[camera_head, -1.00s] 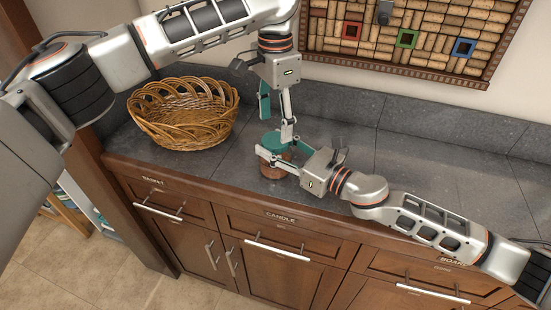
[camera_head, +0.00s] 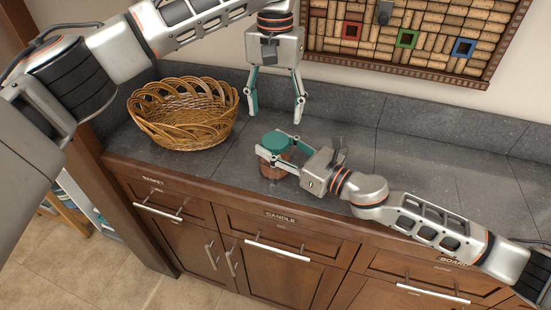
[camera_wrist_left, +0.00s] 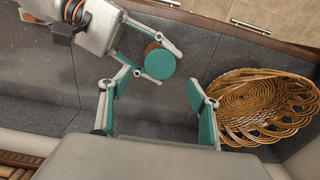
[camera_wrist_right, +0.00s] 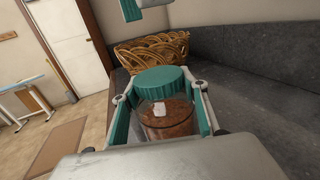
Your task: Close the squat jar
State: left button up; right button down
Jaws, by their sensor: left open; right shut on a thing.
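The squat jar (camera_head: 270,168) stands upright on the grey counter near its front edge. It is clear with brown contents, and a teal lid (camera_head: 275,141) sits on its top. In the right wrist view the jar (camera_wrist_right: 168,125) is between my right fingers and the lid (camera_wrist_right: 161,81) looks level on it. My right gripper (camera_head: 277,152) is shut on the jar's body. My left gripper (camera_head: 274,118) is open and empty, above and behind the jar, apart from the lid. In the left wrist view the lid (camera_wrist_left: 160,64) is beyond the open fingers (camera_wrist_left: 154,94).
A wicker basket (camera_head: 185,115) stands on the counter to the left of the jar. A framed cork board (camera_head: 410,40) hangs on the wall behind. The counter (camera_head: 430,165) to the right is clear apart from my right arm above it.

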aim_at(276, 140)
pick_arm(q)
jog(key=shift+f, duration=0.15)
jog(key=shift+f, duration=3.95)
jog(key=c, duration=1.1)
jog(key=m, duration=0.4)
jog(key=shift+c, duration=0.2)
jog(key=shift+d, duration=0.1)
jog(key=shift+c, duration=0.2)
